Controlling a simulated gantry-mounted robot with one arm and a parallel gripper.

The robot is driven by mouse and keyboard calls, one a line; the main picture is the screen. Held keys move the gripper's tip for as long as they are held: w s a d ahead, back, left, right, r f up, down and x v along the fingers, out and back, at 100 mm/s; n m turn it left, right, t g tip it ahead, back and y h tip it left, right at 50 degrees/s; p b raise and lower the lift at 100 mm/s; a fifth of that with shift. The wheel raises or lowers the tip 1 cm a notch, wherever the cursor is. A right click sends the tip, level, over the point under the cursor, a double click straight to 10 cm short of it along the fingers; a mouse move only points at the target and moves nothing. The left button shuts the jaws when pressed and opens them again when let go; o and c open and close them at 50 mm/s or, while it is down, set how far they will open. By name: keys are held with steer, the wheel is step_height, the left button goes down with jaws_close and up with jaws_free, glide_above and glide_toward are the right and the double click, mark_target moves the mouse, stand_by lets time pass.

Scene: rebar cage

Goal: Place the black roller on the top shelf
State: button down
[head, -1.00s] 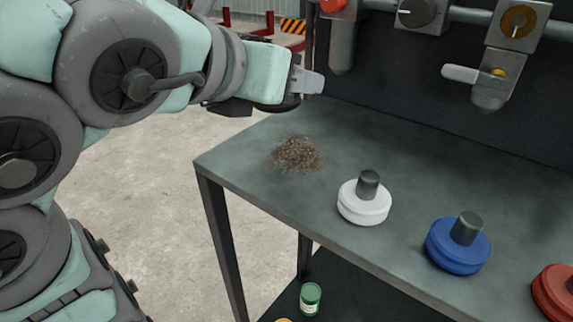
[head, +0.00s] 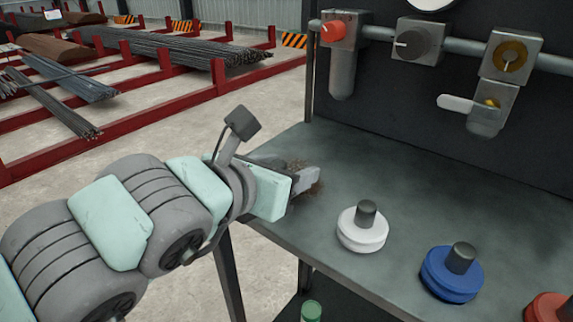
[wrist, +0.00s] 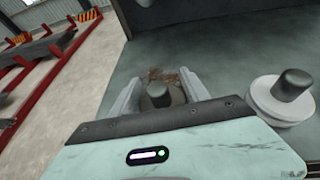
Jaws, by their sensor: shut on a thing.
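My gripper (wrist: 156,92) is shut on a dark round piece with a grey post, apparently the black roller (wrist: 155,100); it shows between the two fingers in the wrist view. In the head view my gripper (head: 297,183) is low over the near left end of the bench's top shelf (head: 400,185), and its body hides the roller. I cannot tell whether the roller touches the surface. A white roller (head: 361,232) stands to the right on the same top, also in the wrist view (wrist: 283,100). A blue roller (head: 450,277) stands further right.
A pile of brown shavings (head: 313,188) lies right at the gripper. A red roller (head: 549,308) is at the right edge. A green can (head: 311,311) is on the lower shelf. Valves and a pipe (head: 375,32) run along the dark back panel. The rear of the top is clear.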

steer(key=c, duration=0.5)
jaws_free()
steer(key=shift+f, duration=0.1)
steer(key=shift+r, duration=0.25)
steer(key=shift+s+a, duration=0.25)
steer(key=shift+s, duration=0.05)
steer(key=b+v, duration=0.3)
steer(key=v, duration=0.8)
steer(key=shift+s, duration=0.1)
